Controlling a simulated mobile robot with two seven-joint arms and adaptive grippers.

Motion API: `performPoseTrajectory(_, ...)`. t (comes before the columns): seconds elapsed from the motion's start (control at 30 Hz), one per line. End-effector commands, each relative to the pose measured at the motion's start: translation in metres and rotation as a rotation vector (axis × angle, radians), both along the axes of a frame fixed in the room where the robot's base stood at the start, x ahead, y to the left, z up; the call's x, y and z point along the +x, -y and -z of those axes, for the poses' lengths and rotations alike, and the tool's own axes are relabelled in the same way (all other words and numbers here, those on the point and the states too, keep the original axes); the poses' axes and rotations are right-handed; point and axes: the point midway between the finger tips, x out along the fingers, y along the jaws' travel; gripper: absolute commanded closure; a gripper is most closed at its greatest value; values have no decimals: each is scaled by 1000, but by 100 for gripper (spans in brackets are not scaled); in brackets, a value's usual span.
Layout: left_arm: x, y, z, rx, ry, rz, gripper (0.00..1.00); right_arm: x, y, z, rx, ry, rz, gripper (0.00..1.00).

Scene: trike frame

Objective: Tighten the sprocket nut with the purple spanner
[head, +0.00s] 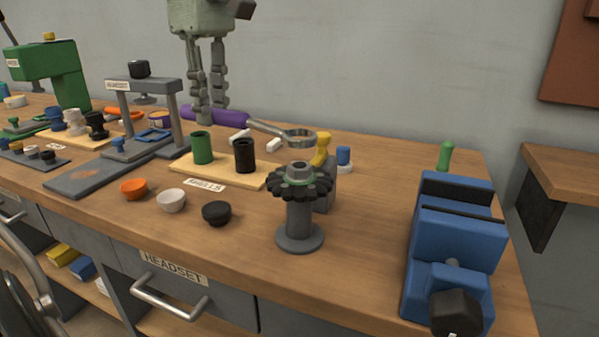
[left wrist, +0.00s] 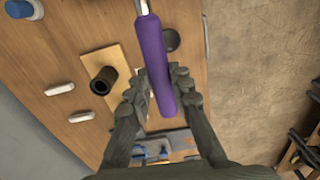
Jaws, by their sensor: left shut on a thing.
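My left gripper (head: 207,112) is shut on the purple handle of the spanner (head: 222,116), which it holds above the bench. The spanner's grey shank reaches right to a ring end (head: 299,137). The ring shows above the sprocket in the head view, apart from the nut. The dark toothed sprocket (head: 314,190) sits on a grey round-based post, with a grey nut (head: 299,169) on top and a green band below it. In the left wrist view the purple handle (left wrist: 155,60) lies between my fingers (left wrist: 158,92); the ring end is out of view. My right gripper is not in view.
A blue vise (head: 455,230) stands at the right end of the bench. A board with green and black shells (head: 222,172) lies left of the sprocket. Orange, white and black cups (head: 171,201) line the front. A grey headset press (head: 140,86) and green machine (head: 62,75) stand left.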

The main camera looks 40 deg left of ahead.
Motion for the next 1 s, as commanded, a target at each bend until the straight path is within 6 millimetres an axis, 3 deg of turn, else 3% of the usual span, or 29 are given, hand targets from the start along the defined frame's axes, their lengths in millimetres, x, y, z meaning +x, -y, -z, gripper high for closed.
performPoseTrajectory(0.23, 0, 0, -19, 1, 1, -2, 100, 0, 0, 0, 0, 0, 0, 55)
performPoseTrajectory(0.57, 0, -1, -21, -1, 1, -1, 100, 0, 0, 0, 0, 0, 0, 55)
performPoseTrajectory(1.0, -5, -28, -38, -2, 1, -2, 100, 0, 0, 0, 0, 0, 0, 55)
